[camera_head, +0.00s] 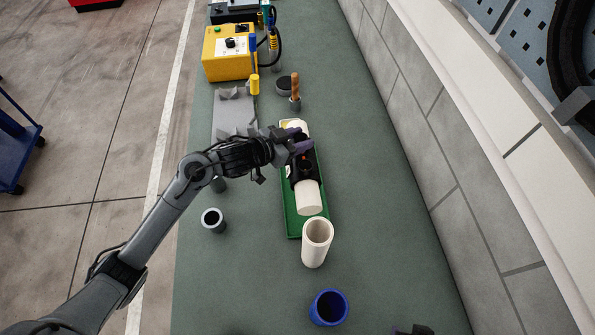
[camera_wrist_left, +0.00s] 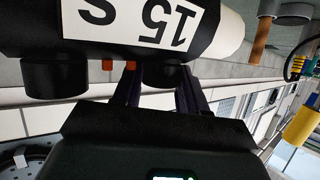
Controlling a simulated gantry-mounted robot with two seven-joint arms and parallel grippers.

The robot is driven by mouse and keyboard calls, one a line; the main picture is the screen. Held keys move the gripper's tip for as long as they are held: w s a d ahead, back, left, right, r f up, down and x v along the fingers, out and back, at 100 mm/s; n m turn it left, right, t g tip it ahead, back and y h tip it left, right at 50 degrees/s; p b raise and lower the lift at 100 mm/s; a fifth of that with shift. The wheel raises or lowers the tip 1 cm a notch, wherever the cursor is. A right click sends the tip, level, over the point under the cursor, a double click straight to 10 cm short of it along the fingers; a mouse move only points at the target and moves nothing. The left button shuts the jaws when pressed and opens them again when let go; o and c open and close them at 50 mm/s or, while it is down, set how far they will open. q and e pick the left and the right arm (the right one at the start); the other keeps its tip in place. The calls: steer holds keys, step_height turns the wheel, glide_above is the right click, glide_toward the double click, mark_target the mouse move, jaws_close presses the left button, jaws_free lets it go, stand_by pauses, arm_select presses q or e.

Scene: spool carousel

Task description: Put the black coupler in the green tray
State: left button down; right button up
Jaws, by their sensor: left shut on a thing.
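The black coupler (camera_head: 303,168) is a dark body with a white label and white cylindrical ends. It is over the green tray (camera_head: 292,222) in the head view, lined up along it; I cannot tell whether it touches the tray floor. In the left wrist view the coupler (camera_wrist_left: 35,40) fills the top, its label reading "15", with two round black stubs below. My left gripper (camera_head: 298,142) is shut on the coupler, its fingers at one stub in the wrist view. A small dark piece at the head view's bottom edge may be my right gripper (camera_head: 413,330); its jaws are hidden.
A white tube (camera_head: 317,243) stands at the tray's near end, and a blue cup (camera_head: 328,307) nearer. A grey ring (camera_head: 213,220) is left of the tray. A yellow box (camera_head: 229,53) and an orange-brown rod (camera_head: 295,88) are farther back. Bench space right of the tray is clear.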

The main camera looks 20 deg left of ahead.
mark_target(299, 156)
arm_select(q)
steer(key=shift+d+f, duration=0.1)
steer(key=shift+f, duration=1.45)
arm_select(e)
steer(key=shift+d+f, duration=0.25)
arm_select(q)
step_height(299, 156, down, 4)
steer(key=shift+f+b, duration=0.25)
steer(key=shift+b, duration=0.25)
arm_select(e)
steer(key=shift+f, duration=0.35)
arm_select(q)
steer(key=shift+f, duration=0.15)
arm_select(e)
steer(key=shift+a, duration=0.15)
arm_select(q)
steer(key=shift+f, duration=0.1)
steer(key=c, duration=1.1)
jaws_free()
steer(key=shift+f, duration=0.2)
steer(key=o, duration=0.5)
steer(key=shift+r, duration=0.15)
